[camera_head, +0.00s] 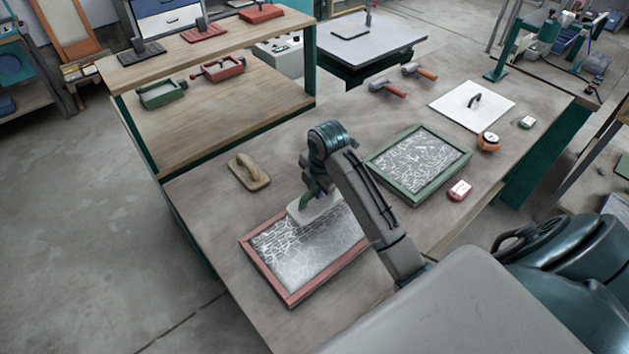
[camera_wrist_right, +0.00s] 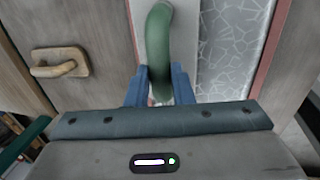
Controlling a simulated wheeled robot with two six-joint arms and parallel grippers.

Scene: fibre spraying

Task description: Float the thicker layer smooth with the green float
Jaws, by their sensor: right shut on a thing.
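My right gripper (camera_head: 308,186) is shut on the handle of the green float (camera_head: 316,210). The float's pale plate lies over the upper part of the red-framed tray (camera_head: 247,251); whether it touches the layer I cannot tell. The layer (camera_head: 297,262) in the red frame has white fibre strands at the left and a smoother grey area toward the middle. In the right wrist view the green handle (camera_wrist_right: 158,40) sits between my blue fingertips (camera_wrist_right: 160,90), with the fibre layer (camera_wrist_right: 225,50) to its right. A green-framed tray (camera_head: 378,163) holds another white-stranded layer. My left gripper is not in view.
A wooden float (camera_head: 248,172) lies left of my gripper. A white plate with a handle (camera_head: 465,104), two hammer-like tools (camera_head: 388,88), an orange tape measure (camera_head: 488,141) and a red-and-white box (camera_head: 459,190) lie on the table. The bench's left front is clear.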

